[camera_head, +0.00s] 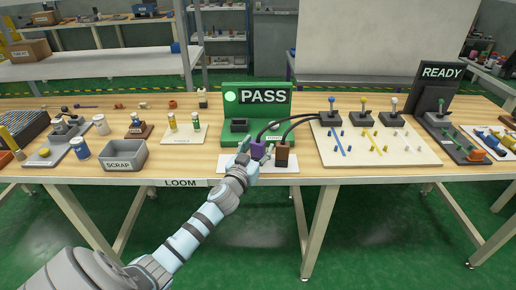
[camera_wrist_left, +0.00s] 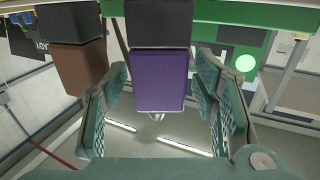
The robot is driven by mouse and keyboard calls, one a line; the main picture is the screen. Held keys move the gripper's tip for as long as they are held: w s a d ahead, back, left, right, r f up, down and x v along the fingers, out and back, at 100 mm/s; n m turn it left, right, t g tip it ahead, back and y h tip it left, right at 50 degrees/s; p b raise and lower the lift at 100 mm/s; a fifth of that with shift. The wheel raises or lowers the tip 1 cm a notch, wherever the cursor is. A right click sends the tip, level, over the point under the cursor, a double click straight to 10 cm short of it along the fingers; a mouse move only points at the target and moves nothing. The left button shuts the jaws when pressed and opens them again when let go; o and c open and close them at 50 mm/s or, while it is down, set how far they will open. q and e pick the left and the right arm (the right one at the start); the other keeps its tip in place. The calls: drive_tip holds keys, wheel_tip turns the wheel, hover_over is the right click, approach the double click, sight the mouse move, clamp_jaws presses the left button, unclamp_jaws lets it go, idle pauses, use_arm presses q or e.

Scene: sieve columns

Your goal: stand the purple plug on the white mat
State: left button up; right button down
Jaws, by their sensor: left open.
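The purple plug (camera_head: 258,149) is at the white mat (camera_head: 287,170) in the head view, upright, with a black cable from its top. Its foot is hidden by my gripper, so I cannot tell whether it touches the mat. My left gripper (camera_head: 251,154) is open around it. In the left wrist view the purple plug (camera_wrist_left: 160,80) sits between the two green fingers (camera_wrist_left: 162,105), with a small gap on each side. A brown plug (camera_head: 282,155) stands on the mat just right of the purple one; it also shows in the wrist view (camera_wrist_left: 80,67). My right gripper is out of view.
A green PASS stand (camera_head: 262,98) with a dark socket block is behind the mat. Black cables run right to a board (camera_head: 380,147) with levers. A grey SCRAP bin (camera_head: 125,155) is at the left. The table's front edge is close to the mat.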

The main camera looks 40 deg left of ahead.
use_arm(q)
drive_tip(key=shift+r, duration=0.1)
drive_tip(key=shift+r+p, duration=0.3)
drive_tip(key=shift+p, duration=0.1)
drive_tip(key=b+v, duration=0.1)
drive_tip(key=v, duration=1)
drive_tip(key=s+d+f+m+g+h, duration=0.1)
drive_tip(key=s+d+f+g, duration=0.1)
drive_tip(key=f, duration=0.7)
drive_tip(key=s+d+f+m+g+h, duration=0.1)
drive_tip(key=s+d+f+g, duration=0.15)
drive_tip(key=f, duration=0.65)
drive_tip(key=s+d+f+g+h, duration=0.1)
drive_tip(key=s+f+g, duration=0.3)
drive_tip(key=s+f, duration=0.85)
drive_tip(key=s+d+f+g, duration=0.2)
drive_tip(key=s+f+g, duration=0.2)
drive_tip(key=s+f, duration=0.8)
drive_tip(key=s+d+f+m+g, duration=0.1)
drive_tip(key=s+d+f+g, duration=0.3)
drive_tip(key=s+f, duration=0.65)
wheel_tip(320, 180, up, 14)
drive_tip(key=s+p, duration=0.1)
drive_tip(key=p, duration=1)
drive_tip(key=shift+a+f+h+p, duration=0.15)
drive_tip(key=shift+h+p, duration=0.15)
drive_tip(key=shift+h, duration=0.1)
drive_tip(key=shift+s, duration=0.1)
